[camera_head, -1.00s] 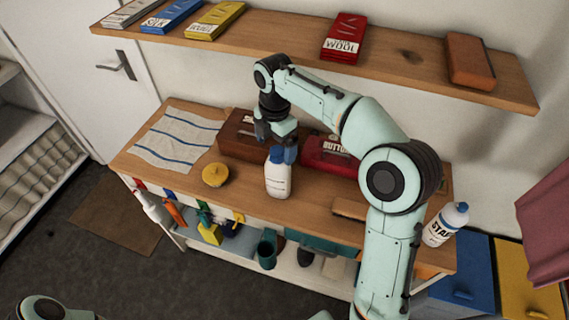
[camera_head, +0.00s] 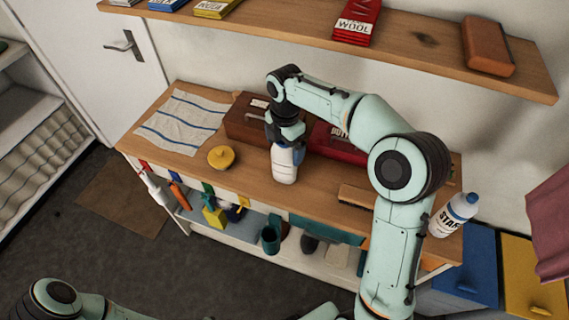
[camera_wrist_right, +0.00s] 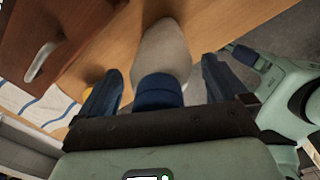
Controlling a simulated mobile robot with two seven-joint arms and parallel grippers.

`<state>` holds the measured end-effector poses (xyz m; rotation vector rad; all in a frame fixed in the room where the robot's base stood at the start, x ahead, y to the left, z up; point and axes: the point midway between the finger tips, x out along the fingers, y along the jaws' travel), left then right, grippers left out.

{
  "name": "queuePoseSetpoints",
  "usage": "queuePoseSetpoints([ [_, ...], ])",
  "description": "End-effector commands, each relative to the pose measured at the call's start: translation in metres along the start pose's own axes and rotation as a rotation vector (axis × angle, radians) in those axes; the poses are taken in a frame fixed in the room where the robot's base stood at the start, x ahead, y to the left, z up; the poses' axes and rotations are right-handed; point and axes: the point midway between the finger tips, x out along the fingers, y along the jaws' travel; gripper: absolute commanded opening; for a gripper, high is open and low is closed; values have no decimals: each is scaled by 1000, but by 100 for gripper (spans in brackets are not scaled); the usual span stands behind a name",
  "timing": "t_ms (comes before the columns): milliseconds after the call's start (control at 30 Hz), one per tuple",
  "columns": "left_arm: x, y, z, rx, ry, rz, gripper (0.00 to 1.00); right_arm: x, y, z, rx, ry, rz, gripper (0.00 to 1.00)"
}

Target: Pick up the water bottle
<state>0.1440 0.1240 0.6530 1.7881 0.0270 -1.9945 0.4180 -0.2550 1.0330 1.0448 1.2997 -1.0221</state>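A white bottle (camera_head: 284,170) stands upright near the middle of the wooden worktop. Its top is partly hidden by my right gripper (camera_head: 286,146), which is over it from above. In the right wrist view, the pale bottle (camera_wrist_right: 163,52) and its dark blue cap (camera_wrist_right: 158,92) lie between the two fingers of my right gripper (camera_wrist_right: 163,88). The fingers are apart, with gaps on both sides of the cap. A second white bottle with a blue cap and a label (camera_head: 446,218) stands at the right end of the worktop. My left gripper is out of view.
A yellow round lid (camera_head: 221,157) and a striped cloth (camera_head: 180,122) lie left of the bottle. A brown box (camera_head: 240,122) and a red box (camera_head: 335,148) stand behind it. A brush (camera_head: 356,196) lies to the right. A wooden shelf (camera_head: 410,45) hangs above.

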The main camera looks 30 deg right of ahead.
Motion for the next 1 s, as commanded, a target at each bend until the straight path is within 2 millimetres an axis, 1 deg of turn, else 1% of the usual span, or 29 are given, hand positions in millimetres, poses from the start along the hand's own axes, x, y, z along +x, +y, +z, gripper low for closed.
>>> queuePoseSetpoints([
  [33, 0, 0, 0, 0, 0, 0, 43, 0, 0, 0, 0, 0, 0, 84],
  [67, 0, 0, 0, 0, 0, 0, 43, 0, 0, 0, 0, 0, 0, 74],
  [100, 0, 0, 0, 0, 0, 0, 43, 0, 0, 0, 0, 0, 0, 61],
  [167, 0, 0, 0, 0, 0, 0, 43, 0, 0, 0, 0, 0, 0, 41],
  [200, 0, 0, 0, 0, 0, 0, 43, 0, 0, 0, 0, 0, 1, 28],
  [300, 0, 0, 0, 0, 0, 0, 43, 0, 0, 0, 0, 0, 1, 0],
  [533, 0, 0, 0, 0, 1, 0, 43, -3, 1, 0, 0, -1, 4, 0],
  [633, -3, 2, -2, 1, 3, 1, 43, -11, 2, 0, 1, -2, 6, 0],
  [767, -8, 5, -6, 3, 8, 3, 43, -34, 2, 0, 1, -3, 9, 0],
  [900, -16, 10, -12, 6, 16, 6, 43, -63, 3, 0, 0, -2, 10, 0],
  [1000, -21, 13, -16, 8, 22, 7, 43, -80, 4, 0, 0, -2, 9, 0],
])
